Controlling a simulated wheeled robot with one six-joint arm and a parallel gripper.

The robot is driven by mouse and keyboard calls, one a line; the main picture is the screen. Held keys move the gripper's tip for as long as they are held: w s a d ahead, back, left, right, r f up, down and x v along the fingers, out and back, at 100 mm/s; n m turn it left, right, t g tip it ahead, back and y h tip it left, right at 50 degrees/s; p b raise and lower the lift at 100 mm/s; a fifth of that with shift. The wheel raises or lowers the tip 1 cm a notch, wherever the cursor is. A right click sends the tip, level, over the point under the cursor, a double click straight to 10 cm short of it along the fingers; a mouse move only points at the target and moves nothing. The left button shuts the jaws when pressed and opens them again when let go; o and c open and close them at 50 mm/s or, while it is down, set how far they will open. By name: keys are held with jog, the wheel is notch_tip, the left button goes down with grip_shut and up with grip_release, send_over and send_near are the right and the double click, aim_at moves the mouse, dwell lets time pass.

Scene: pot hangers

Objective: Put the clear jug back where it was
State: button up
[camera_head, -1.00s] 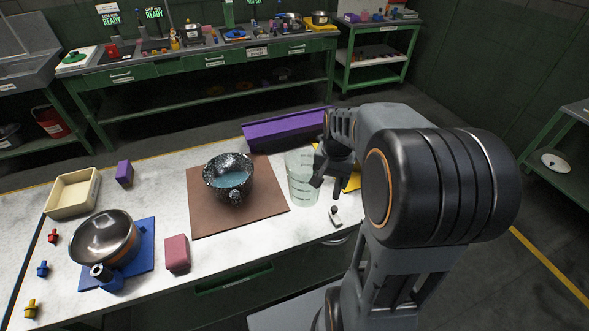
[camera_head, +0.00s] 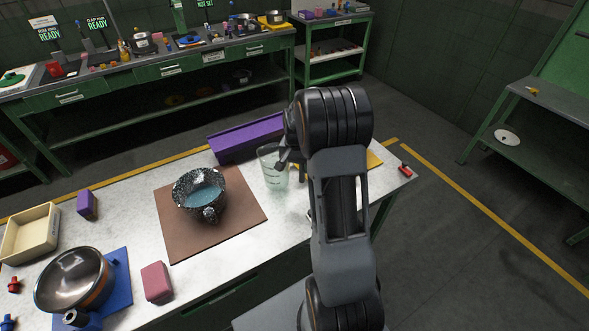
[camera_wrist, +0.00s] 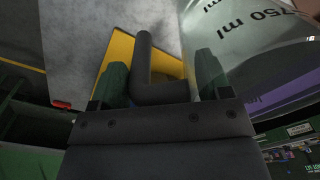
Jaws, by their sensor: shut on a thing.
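The clear jug (camera_head: 271,172), with measuring marks, is at the right of the worktable, beyond the brown mat's right edge. In the wrist view the jug (camera_wrist: 255,45) fills the upper right, its "750 ml" mark showing. My gripper (camera_wrist: 160,62) is shut on the jug's dark handle (camera_wrist: 143,62), which stands between the two green fingers. In the head view my gripper (camera_head: 287,157) is at the jug's right side, partly hidden by my arm. A yellow mat (camera_head: 374,160) lies to the right; in the wrist view the yellow mat (camera_wrist: 120,47) shows behind the handle. I cannot tell whether the jug touches the table.
A dark speckled pot (camera_head: 186,203) with blue liquid stands on the brown mat (camera_head: 235,220). A long purple block (camera_head: 245,138) lies behind the jug. A red item (camera_head: 405,171) lies near the right corner.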

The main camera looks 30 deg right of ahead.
jog(key=shift+w+f, duration=0.25)
jog(key=shift+f, duration=0.05)
jog(key=shift+w+d+f+p, duration=0.15)
jog(key=shift+f+p, duration=0.5)
jog(key=shift+f, duration=1.15)
jog(key=o, duration=1.3)
